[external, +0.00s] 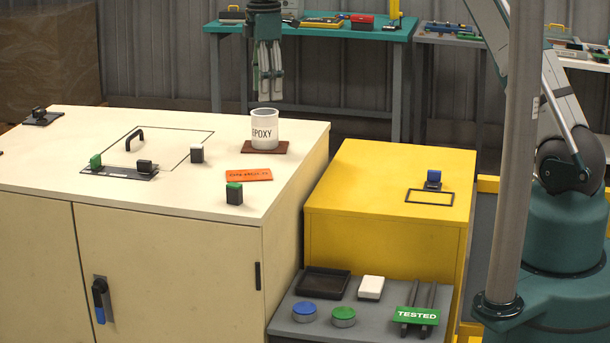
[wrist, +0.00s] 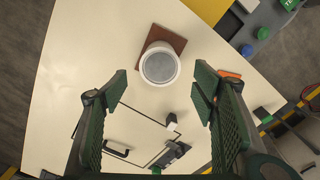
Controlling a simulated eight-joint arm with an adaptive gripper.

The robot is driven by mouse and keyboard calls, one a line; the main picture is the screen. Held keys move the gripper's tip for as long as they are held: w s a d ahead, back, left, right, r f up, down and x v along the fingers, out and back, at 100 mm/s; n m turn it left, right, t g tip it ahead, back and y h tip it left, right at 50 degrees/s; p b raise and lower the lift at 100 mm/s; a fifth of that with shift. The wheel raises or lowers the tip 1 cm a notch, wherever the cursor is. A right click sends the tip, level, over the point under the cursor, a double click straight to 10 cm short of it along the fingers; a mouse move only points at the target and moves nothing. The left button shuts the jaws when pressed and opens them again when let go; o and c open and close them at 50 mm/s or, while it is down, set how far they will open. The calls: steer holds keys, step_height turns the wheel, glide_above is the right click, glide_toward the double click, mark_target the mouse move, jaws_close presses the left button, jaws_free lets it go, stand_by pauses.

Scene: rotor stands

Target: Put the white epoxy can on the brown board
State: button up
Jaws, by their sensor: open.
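The white epoxy can (external: 264,131) stands upright on the brown board (external: 284,147) near the right back edge of the cream cabinet top. In the wrist view the can (wrist: 159,66) sits on the brown board (wrist: 172,38), seen from above, with part of the board hidden under it. My gripper (external: 266,88) hangs above the can in the external view, apart from it. In the wrist view my gripper (wrist: 160,85) is open, its two fingers wide apart with nothing between the pads.
A black handle (external: 135,138) rises from the cabinet top. The yellow cabinet (external: 385,165) to the right is mostly clear.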

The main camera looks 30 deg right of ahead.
steer(key=shift+r, duration=1.25)
steer(key=shift+s+r, duration=0.1)
steer(key=s+d+r+m+t, duration=0.1)
steer(key=s+d+r+m, duration=0.15)
steer(key=s+r, duration=0.5)
steer(key=s+d+r+m+t, duration=0.1)
steer(key=s+d+r+m, duration=0.2)
steer(key=s, duration=0.7)
steer(key=s+d+r+m+t, duration=0.1)
steer(key=s+r+m, duration=0.1)
steer(key=s+r, duration=0.6)
steer(key=s+d+f+m+t, duration=0.1)
steer(key=s+f+m, duration=0.1)
steer(key=s, duration=0.7)
steer(key=s+d+f+m+t, duration=0.1)
steer(key=s+f+m, duration=0.2)
steer(key=s, duration=0.7)
steer(key=s+d+f+m+t, duration=0.2)
steer(key=s+m, duration=0.1)
steer(key=s, duration=0.6)
steer(key=shift+s+f, duration=0.4)
